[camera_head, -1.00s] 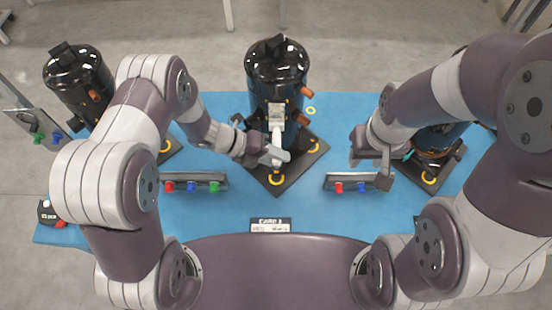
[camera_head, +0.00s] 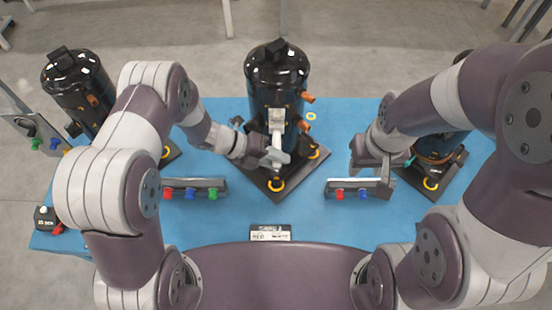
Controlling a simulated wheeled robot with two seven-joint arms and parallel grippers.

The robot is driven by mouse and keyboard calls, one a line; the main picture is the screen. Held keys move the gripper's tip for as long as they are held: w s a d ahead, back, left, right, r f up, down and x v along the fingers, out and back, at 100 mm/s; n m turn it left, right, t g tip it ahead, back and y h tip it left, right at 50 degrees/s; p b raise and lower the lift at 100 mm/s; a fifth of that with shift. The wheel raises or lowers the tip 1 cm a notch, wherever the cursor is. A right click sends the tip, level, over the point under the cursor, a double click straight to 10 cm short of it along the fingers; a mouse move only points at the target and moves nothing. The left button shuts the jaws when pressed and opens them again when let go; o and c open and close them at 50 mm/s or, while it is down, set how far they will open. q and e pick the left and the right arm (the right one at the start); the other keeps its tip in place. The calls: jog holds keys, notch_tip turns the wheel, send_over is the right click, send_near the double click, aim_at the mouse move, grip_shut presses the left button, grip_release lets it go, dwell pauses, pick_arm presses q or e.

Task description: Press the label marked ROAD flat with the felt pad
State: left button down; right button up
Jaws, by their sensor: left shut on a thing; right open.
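My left gripper (camera_head: 274,157) is shut on the pale handle of a tool I take to be the felt pad (camera_head: 277,118). The tool's wider grey-white end stands upright at the front of the middle black compressor (camera_head: 275,75). I cannot tell whether it touches the compressor. No label marked ROAD is readable; the tool covers part of the compressor's front. My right gripper (camera_head: 372,170) is open and seems empty, by the right rack (camera_head: 348,183) and in front of the right compressor (camera_head: 442,140).
The left compressor (camera_head: 75,85) stands at the back left of the blue table (camera_head: 320,215). A left rack (camera_head: 180,183) carries red, blue and green pieces. A small card (camera_head: 270,232) lies at the front middle. A dark box (camera_head: 46,217) sits at the left edge.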

pick_arm(q)
jog(key=shift+w, duration=0.35)
dwell(0.5)
jog(key=shift+s, duration=1.8)
